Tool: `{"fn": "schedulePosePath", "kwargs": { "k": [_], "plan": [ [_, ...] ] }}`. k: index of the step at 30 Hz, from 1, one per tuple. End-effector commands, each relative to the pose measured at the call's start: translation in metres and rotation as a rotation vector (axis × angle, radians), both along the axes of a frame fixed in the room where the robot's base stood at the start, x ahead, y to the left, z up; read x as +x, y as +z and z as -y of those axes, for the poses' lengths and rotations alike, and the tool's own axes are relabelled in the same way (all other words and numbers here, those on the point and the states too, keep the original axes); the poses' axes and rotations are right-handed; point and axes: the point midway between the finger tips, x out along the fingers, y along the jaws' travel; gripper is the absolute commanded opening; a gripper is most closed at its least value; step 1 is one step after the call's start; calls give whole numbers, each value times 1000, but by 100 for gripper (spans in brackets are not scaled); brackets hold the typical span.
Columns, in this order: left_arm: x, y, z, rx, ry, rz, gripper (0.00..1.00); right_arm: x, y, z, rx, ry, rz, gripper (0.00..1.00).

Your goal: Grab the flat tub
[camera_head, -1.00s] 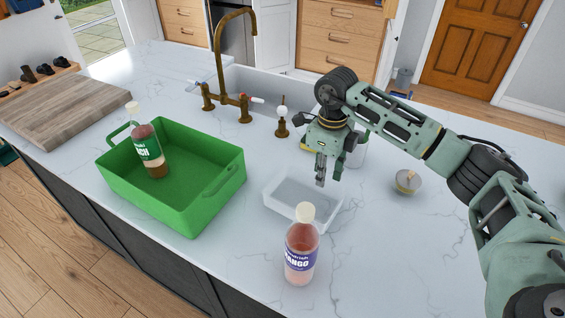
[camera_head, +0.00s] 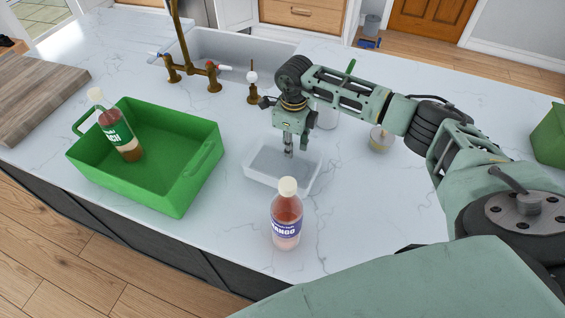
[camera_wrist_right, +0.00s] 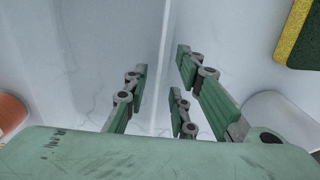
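The flat tub (camera_head: 258,178) is a shallow, whitish, translucent container on the marble counter. My right gripper (camera_head: 297,151) points down at the tub's far part, with its fingertips over or just inside it. In the right wrist view the fingers of this gripper (camera_wrist_right: 162,78) are spread apart, with a pale upright edge, likely the tub's wall (camera_wrist_right: 164,70), running between them. They do not appear closed on it. Exact fingertip depth is hard to tell. My left gripper is not in view.
A mango bottle (camera_head: 286,222) stands just in front of the tub. A green bin (camera_head: 190,190) holding another bottle (camera_head: 121,135) is at left. A small lidded jar (camera_head: 381,138) and a white canister (camera_head: 327,116) stand nearby. A yellow-green sponge (camera_wrist_right: 300,35) shows in the wrist view.

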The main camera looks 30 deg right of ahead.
Motion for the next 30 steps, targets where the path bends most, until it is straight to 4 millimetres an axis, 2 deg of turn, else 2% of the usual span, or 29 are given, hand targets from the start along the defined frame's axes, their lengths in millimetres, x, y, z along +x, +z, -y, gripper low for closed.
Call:
{"fn": "schedulePosePath", "kwargs": {
  "k": [5, 14, 30],
  "plan": [
    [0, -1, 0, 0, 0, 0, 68, 0, -1, 0, 1, 1, 1, 24],
    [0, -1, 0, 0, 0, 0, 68, 0, 0, 0, 1, 0, 1, 0],
    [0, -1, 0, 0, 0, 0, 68, 1, 1, 0, 1, 0, 2, 0]
  ]
}}
